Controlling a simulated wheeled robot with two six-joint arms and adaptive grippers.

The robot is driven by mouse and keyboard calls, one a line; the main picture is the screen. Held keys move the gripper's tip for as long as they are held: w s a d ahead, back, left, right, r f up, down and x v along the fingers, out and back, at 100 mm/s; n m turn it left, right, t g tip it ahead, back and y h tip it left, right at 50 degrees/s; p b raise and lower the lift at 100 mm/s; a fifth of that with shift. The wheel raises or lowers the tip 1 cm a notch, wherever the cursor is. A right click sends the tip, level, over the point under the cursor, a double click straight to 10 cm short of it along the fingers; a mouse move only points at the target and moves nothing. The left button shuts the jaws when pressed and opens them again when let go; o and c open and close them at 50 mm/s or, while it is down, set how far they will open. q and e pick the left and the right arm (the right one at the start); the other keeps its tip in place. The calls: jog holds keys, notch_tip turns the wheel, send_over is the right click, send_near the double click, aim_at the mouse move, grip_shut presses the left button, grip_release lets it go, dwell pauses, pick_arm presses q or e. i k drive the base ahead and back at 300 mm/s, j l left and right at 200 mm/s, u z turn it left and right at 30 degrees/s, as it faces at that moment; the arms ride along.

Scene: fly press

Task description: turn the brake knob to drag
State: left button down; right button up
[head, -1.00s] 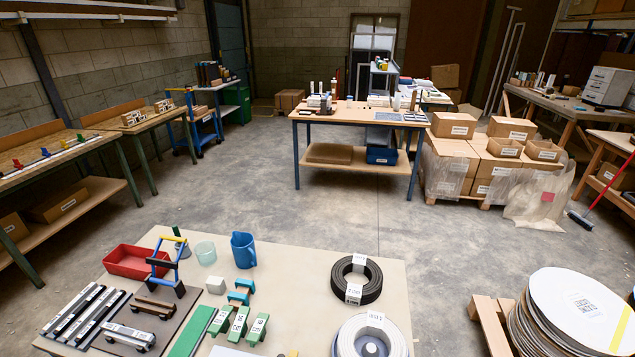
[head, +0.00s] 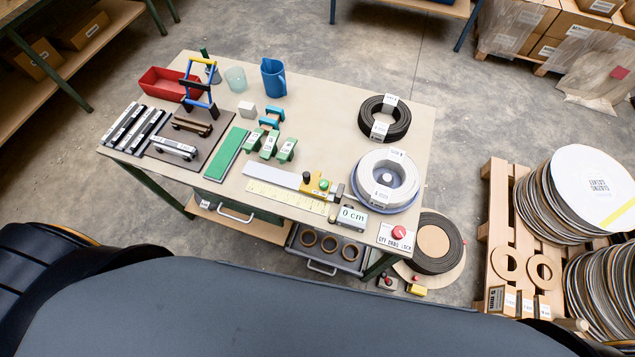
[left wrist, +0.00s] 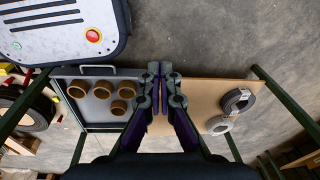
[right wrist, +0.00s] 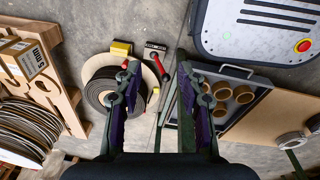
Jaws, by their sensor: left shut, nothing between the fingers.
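The brake knob (head: 398,232) is a red round knob on a white plate (head: 395,240) lettered OFF, DRAG and LOCK, at the table's near right corner in the head view. Which word it points to is too small to tell. My left gripper (left wrist: 160,72) is shut and empty in the left wrist view, above the low shelf and drawer. My right gripper (right wrist: 158,62) is open and empty in the right wrist view, its fingers wide apart above the floor beside the drawer. Neither gripper shows in the head view; both are apart from the knob.
A white coil (head: 387,178) on a blue reel sits just behind the knob plate. A display reading 0 cm (head: 352,218) stands to its left. An open drawer (head: 325,248) with brown rings juts below the table. A pallet (head: 497,215) stands right.

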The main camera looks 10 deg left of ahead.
aim_at(398, 233)
jog(key=l+z, duration=0.1)
jog(key=z, duration=0.65)
jog(key=l+u, duration=0.1)
jog(key=k, duration=0.05)
